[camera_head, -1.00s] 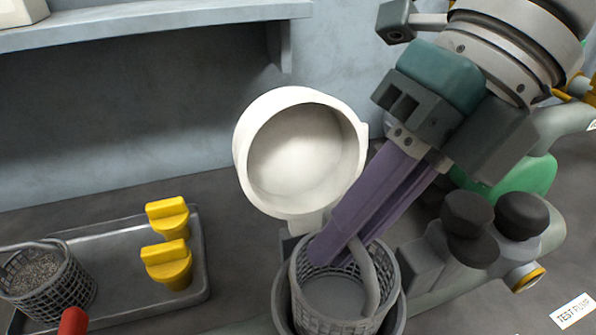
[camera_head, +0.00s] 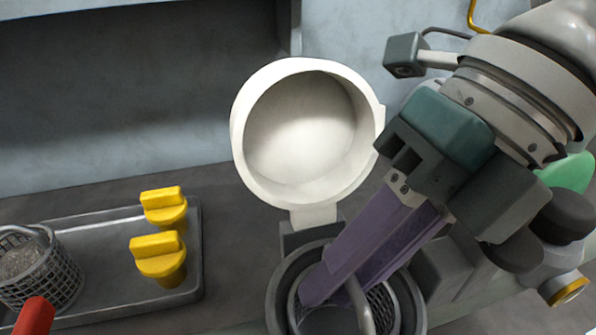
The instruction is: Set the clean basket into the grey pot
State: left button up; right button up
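The clean basket (camera_head: 382,305), an empty grey mesh basket with a loop handle, is inside the grey pot (camera_head: 275,292) at the bottom centre. The pot's rim surrounds it; its bottom is hidden and the picture edge cuts off both. My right gripper (camera_head: 335,288), with purple fingers, reaches down from the upper right and is shut on the basket's handle. The pot's round white lid (camera_head: 300,130) stands open behind it. My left gripper is not in view.
A metal tray (camera_head: 90,235) at the left holds two yellow plugs (camera_head: 160,255) and another mesh basket (camera_head: 55,285) filled with grit. A red handle-like piece (camera_head: 35,316) shows at the lower left. Dark knobs (camera_head: 515,250) and pipework stand right of the pot.

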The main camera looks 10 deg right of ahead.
jog(key=shift+o, duration=1)
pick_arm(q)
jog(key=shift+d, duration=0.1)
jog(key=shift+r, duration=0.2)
pick_arm(e)
jog(key=shift+r, duration=0.2)
pick_arm(q)
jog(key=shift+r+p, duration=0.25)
jog(key=shift+p, duration=0.2)
pick_arm(e)
jog(key=v, duration=1.2)
jog(key=shift+r, duration=0.2)
jog(key=shift+a, duration=0.1)
